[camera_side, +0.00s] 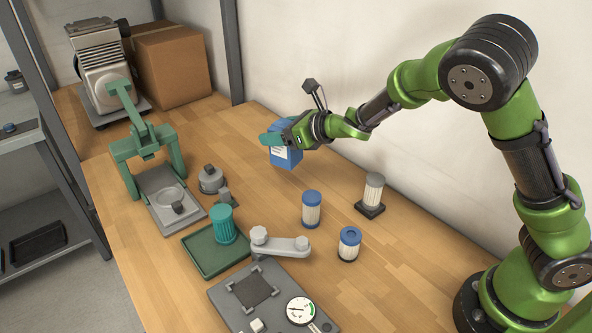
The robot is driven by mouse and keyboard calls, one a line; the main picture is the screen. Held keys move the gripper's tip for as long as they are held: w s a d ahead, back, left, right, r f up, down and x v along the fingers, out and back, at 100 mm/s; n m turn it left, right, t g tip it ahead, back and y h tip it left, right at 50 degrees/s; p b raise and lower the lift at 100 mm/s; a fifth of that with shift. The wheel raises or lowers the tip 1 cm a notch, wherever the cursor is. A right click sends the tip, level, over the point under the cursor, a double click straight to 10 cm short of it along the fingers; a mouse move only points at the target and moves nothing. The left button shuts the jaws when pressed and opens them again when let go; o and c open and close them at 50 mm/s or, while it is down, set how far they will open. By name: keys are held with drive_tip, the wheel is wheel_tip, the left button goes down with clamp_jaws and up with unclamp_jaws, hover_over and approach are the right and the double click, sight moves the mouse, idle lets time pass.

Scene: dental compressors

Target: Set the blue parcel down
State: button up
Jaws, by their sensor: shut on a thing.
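The blue parcel (287,157) is a small box with a white label on its front face. It is at the far side of the wooden bench, near the wall. My gripper (275,141) reaches it from the right and is shut on its upper part, with a teal fingertip showing at the top left. The gripper hides part of the parcel's top. I cannot tell whether its underside touches the bench or hangs just above it.
On the wooden bench (330,270) stand a blue-capped filter (311,209), another (348,244), a grey-capped filter (373,192), a green tray (207,262) with a teal canister (222,225), a green press (147,150) and a gauge plate (228,300). Bare wood lies around the parcel.

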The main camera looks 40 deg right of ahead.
drive_tip(key=shift+a+y, duration=0.4)
drive_tip(key=shift+a, duration=0.55)
drive_tip(key=shift+w+a+f, duration=0.1)
drive_tip(key=shift+a+f, duration=0.05)
drive_tip(key=shift+f, duration=0.15)
wheel_tip(320, 180, down, 9)
drive_tip(key=shift+r, duration=0.1)
drive_tip(key=o, duration=1.1)
drive_tip(key=shift+f, duration=0.25)
drive_tip(key=shift+o, duration=0.2)
